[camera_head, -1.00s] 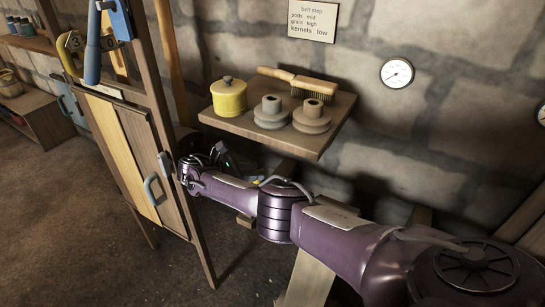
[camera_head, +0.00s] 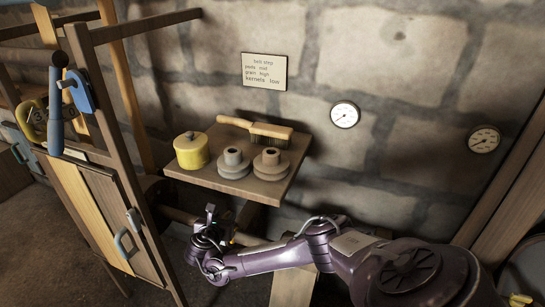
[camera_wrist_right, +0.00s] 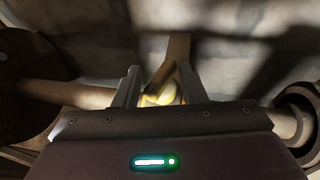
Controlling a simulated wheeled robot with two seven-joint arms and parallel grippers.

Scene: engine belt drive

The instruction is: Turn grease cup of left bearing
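In the right wrist view, a small yellow, brass-like cup (camera_wrist_right: 162,93), which looks like the grease cup, sits between the two fingers of my right gripper (camera_wrist_right: 160,82). The fingers stand apart on either side of it, and I see no clear grip on it. The bearing itself is mostly hidden by my gripper. In the head view, my right arm reaches below the wall shelf, and its gripper is small and dark there. My left gripper is not in view.
A horizontal shaft (camera_wrist_right: 65,93) runs across behind my right gripper, with a dark round wheel (camera_wrist_right: 22,85) at left and a ring (camera_wrist_right: 298,112) at right. A wooden cabinet (camera_head: 95,205) stands left.

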